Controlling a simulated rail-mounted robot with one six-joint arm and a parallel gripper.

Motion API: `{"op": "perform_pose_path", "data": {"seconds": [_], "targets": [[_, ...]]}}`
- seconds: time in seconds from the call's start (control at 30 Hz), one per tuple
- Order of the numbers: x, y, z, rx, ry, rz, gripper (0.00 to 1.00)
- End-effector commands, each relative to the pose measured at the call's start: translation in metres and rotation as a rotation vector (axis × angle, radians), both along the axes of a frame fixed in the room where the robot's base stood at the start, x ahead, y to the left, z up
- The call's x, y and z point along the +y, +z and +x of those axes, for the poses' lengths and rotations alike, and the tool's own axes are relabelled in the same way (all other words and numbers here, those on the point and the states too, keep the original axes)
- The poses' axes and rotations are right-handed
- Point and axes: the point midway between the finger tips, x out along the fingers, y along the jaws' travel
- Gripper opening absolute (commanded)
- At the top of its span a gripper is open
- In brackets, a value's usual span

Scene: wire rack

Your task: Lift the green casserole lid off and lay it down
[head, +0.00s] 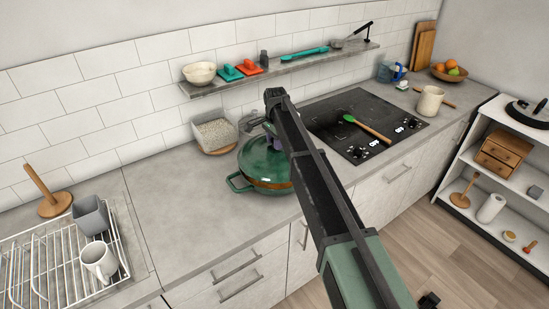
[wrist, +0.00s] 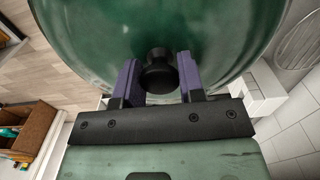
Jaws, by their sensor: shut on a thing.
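The green casserole (head: 238,184) stands on the grey counter, left of the hob, with a side handle at its left. Its domed green lid (head: 262,156) shows above it, with a brown band along the near edge; whether the lid is seated or slightly raised I cannot tell. In the wrist view the lid (wrist: 100,35) fills the top, with its black knob (wrist: 159,72) at the centre. My gripper (wrist: 160,80) has its purple fingers on either side of the knob and is shut on it. In the head view my arm hides the lid's right side.
Bare counter (head: 175,200) lies left of the casserole. A dish rack (head: 70,265) with a mug and grey cup is further left. A wall shelf (head: 285,66) hangs above.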

Motion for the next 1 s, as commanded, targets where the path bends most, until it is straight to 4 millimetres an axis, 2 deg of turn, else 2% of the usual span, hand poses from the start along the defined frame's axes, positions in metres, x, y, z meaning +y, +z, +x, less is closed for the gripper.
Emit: {"op": "perform_pose_path", "data": {"seconds": [0.03, 0.43, 0.77, 1.0], "targets": [[0.0, 0.009, 0.0, 0.0, 0.0, 0.0, 0.0], [0.0, 0.038, 0.0, 0.0, 0.0, 0.0, 0.0], [0.0, 0.036, 0.0, 0.0, 0.0, 0.0, 0.0], [-0.001, 0.027, -0.005, 0.0, 0.001, 0.0, 0.0]]}}
